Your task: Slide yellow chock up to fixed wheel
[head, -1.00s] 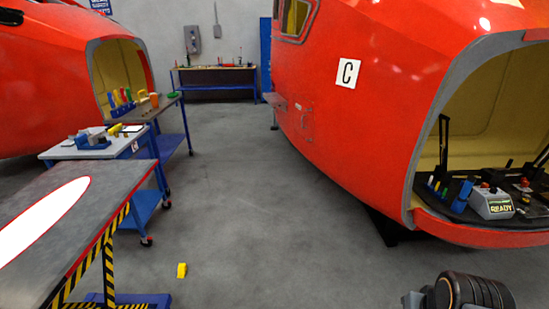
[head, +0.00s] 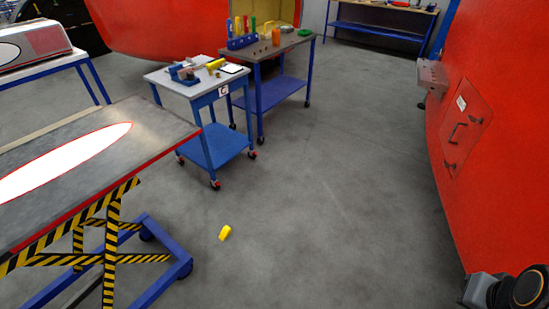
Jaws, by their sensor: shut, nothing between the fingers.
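The yellow chock (head: 225,233) is a small block lying alone on the grey floor, in the lower middle of the head view. To its left stands a lift table (head: 160,140) with black-and-yellow striped legs on a blue base frame (head: 165,285). A dark wheel (head: 147,235) shows at the far corner of that base. The chock lies apart from the base, with bare floor between them. I cannot tell which wheel is the fixed one. My gripper is not in view; only part of my arm shows at the lower right corner.
A white-topped blue cart (head: 190,88) with red-and-black casters stands beyond the chock. A grey-topped bench (head: 290,42) on casters holds coloured tools behind it. A red nosecone (head: 465,190) stands at the right. The floor (head: 340,200) between is clear.

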